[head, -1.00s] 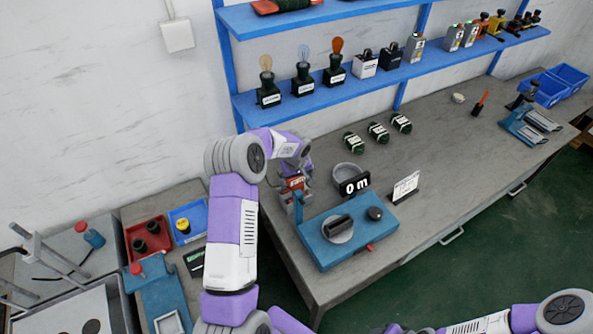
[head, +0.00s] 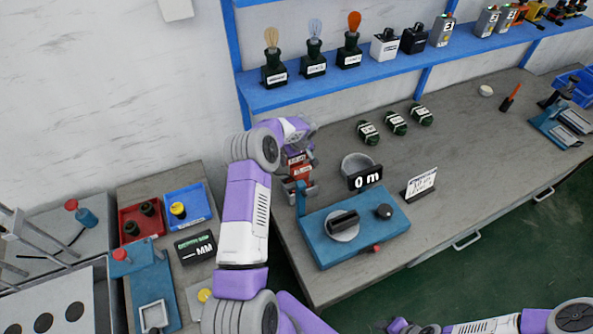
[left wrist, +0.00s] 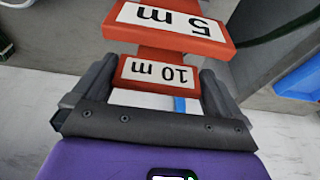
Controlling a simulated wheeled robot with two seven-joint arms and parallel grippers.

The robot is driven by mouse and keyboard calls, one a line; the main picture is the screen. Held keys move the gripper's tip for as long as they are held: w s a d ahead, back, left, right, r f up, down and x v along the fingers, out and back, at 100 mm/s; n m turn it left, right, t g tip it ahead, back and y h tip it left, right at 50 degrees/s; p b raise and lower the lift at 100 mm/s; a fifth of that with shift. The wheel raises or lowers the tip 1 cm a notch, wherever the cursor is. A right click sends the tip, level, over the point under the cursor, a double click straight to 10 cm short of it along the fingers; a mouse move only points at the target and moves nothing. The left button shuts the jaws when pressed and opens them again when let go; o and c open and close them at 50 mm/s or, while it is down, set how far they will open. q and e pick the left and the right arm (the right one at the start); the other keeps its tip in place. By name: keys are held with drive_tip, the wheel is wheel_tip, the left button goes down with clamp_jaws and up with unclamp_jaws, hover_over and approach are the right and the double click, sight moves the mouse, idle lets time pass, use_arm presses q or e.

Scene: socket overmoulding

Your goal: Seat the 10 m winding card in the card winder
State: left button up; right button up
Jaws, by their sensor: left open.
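The red 10 m winding card (left wrist: 158,75) stands in the left wrist view, its label upside down, below a red 5 m card (left wrist: 168,20). My left gripper (left wrist: 150,90) is open, with one finger on each side of the 10 m card. In the head view my left gripper (head: 300,186) is at the red cards (head: 299,168), whose labels are too small to read. My right gripper is out of view.
Several dark green bundles (head: 396,123) lie further back. A blue shelf (head: 330,88) runs above the bench. The bench's right middle is clear.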

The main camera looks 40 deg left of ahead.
use_arm(q)
drive_tip(key=shift+x, duration=0.8)
drive_tip(key=shift+d, duration=0.1)
drive_tip(key=c, duration=1)
